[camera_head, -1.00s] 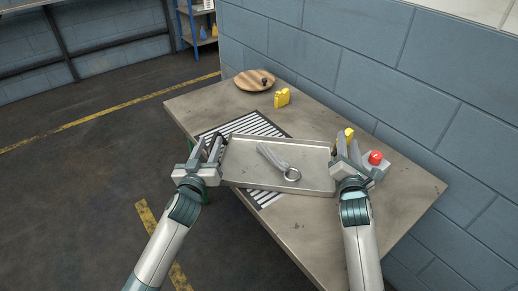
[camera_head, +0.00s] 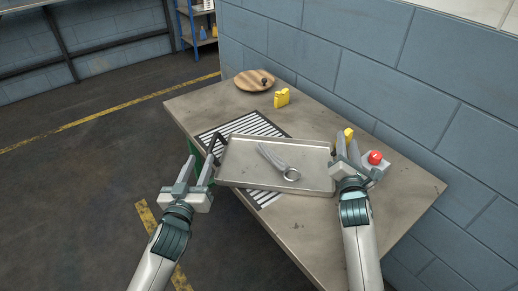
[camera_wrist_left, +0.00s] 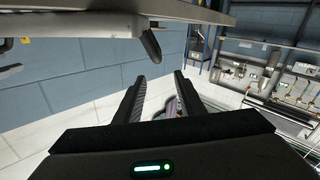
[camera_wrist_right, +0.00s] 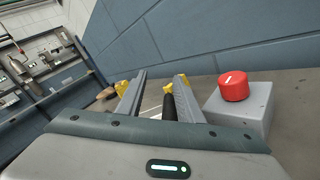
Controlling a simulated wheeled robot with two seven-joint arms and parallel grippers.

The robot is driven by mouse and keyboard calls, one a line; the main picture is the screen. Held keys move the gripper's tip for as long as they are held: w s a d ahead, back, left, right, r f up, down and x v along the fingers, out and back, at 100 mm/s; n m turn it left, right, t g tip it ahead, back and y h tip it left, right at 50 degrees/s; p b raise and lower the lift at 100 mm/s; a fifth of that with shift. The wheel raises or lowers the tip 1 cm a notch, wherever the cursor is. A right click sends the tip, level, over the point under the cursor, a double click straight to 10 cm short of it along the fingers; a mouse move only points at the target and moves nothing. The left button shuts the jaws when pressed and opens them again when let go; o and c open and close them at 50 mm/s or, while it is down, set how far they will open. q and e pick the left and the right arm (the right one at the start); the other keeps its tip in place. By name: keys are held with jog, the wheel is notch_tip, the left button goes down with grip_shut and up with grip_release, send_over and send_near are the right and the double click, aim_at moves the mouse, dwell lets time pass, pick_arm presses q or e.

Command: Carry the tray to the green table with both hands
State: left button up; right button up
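The shallow grey metal tray (camera_head: 235,172) rests over the striped mat on a grey-topped table (camera_head: 300,240). A metal tool with a ring end (camera_head: 290,174) lies in it. My left gripper (camera_head: 200,162) is open and empty, just off the tray's left end. The tray's dark left handle (camera_head: 218,141) shows beyond its fingers, and also in the left wrist view (camera_wrist_left: 148,40). My right gripper (camera_head: 346,150) is at the tray's right end. In the right wrist view, its fingers stand apart around a dark handle (camera_wrist_right: 169,106). I cannot make out a separate green table.
A red button on a grey box (camera_head: 375,158) stands close beside my right gripper. A yellow object (camera_head: 282,97) and a round wooden board (camera_head: 254,80) are at the far end. A blue brick wall (camera_head: 440,100) borders the table; open floor lies left.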

pick_arm(q)
jog(key=shift+w+f, duration=0.1)
jog(key=shift+f, duration=0.35)
pick_arm(e)
jog(key=shift+s+a+f+g, duration=0.1)
jog(key=shift+s+a+f, duration=0.05)
jog(key=shift+f, duration=0.5)
jog(key=shift+s+a+f+g, duration=0.1)
jog(key=shift+s+f, duration=0.05)
jog(key=shift+f, duration=0.45)
jog(key=shift+s+a+f+g, duration=0.1)
jog(key=shift+s+a+f, duration=0.05)
jog(key=shift+f, duration=0.5)
jog(key=shift+s+a, duration=0.1)
jog(key=shift+s, duration=0.3)
jog(key=s, duration=0.1)
jog(key=s+r, duration=0.1)
jog(key=s, duration=0.1)
jog(key=s+r, duration=0.1)
jog(key=s, duration=0.1)
jog(key=shift+s+r, duration=0.2)
jog(key=shift+r, duration=0.05)
pick_arm(q)
jog(key=shift+w+p, duration=0.3)
jog(key=shift+w, duration=0.05)
pick_arm(e)
jog(key=shift+s+r, duration=0.35)
jog(key=shift+s, duration=0.1)
pick_arm(q)
jog(key=shift+f, duration=0.1)
